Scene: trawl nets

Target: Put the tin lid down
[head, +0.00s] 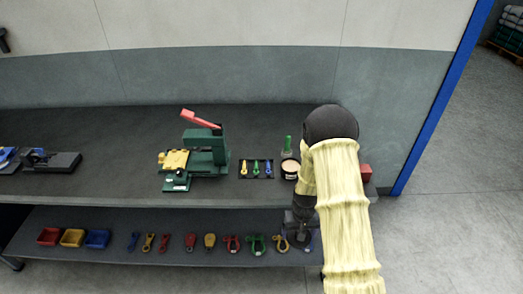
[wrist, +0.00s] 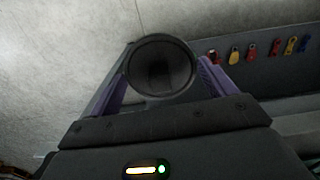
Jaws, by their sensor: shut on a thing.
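My gripper (wrist: 163,72) shows in the wrist view with its two purple fingers on either side of the tin lid (wrist: 160,60). The lid is a dark round disc with a raised rim, and the fingers are shut on it. In the head view my arm hangs down in front of the bench's right end; the fingers and lid cannot be made out clearly there. The open tin (head: 289,170), with pale contents, stands on the bench top just left of my arm.
The bench top (head: 110,140) holds a green press (head: 208,150) with a red lever, a dark tray of small coloured tools (head: 256,168), a green-topped bottle (head: 288,147) and a red block (head: 366,172). The lower shelf (head: 150,221) carries several shackles and coloured bins (head: 72,238).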

